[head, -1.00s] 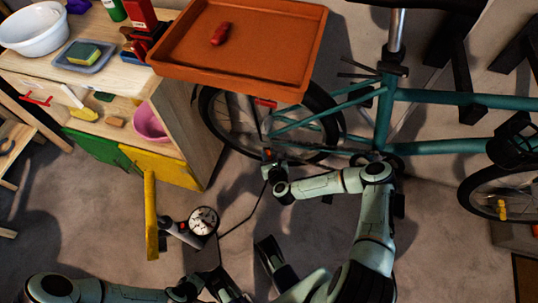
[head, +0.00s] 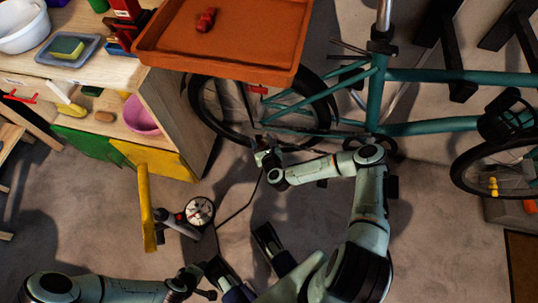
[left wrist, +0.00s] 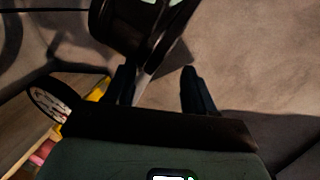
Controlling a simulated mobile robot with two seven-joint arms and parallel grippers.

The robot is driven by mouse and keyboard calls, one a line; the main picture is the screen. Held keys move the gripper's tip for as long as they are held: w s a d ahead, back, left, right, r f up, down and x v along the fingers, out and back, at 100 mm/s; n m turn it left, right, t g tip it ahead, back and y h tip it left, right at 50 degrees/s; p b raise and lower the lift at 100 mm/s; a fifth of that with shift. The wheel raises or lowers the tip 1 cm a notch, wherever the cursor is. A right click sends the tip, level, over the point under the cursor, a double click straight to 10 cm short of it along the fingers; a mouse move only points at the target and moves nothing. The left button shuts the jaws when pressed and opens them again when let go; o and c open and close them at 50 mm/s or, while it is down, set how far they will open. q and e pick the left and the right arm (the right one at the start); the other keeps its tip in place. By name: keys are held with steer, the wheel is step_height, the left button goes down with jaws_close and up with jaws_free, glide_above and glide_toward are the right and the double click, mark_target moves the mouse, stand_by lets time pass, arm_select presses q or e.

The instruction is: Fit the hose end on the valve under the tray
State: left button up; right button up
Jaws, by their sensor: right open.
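The orange tray (head: 222,65) overhangs the bike's rear wheel (head: 205,110). The valve is too small to make out. A thin black hose (head: 240,209) runs from the pump with its round gauge (head: 200,211) up to my right gripper (head: 262,155). That gripper is beside the lower part of the wheel, below the tray in the picture. Its jaws are open; the hose end is too small to tell from them. My left gripper (head: 203,277) is low in the head view. In the left wrist view its two fingers (left wrist: 160,90) are apart and empty.
A red object (head: 206,20) lies on the tray. The wooden bench (head: 130,72), with green and yellow fronts, stands left of the wheel. The teal bike frame (head: 375,100) fills the right. The floor around the pump is mostly clear.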

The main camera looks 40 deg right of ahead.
steer(key=shift+s+f+g, duration=0.15)
steer(key=shift+s+f, duration=0.15)
steer(key=shift+f, duration=0.25)
steer(key=shift+s+f+g, duration=0.15)
steer(key=shift+s+f, duration=0.1)
steer(key=shift+f, duration=0.25)
arm_select(q)
steer(key=shift+g+h, duration=0.3)
steer(key=shift+g, duration=0.2)
steer(key=s+r+p, duration=0.1)
steer(key=s+d+r+p, duration=0.1)
steer(key=s+r+p, duration=0.1)
steer(key=r, duration=0.1)
steer(key=shift+d+p, duration=0.35)
steer(key=shift+d, duration=0.05)
arm_select(e)
steer(key=r+v, duration=0.1)
steer(key=v, duration=1.2)
steer(key=shift+w+r, duration=0.25)
steer(key=shift+r, duration=0.15)
arm_select(q)
steer(key=shift+r, duration=0.1)
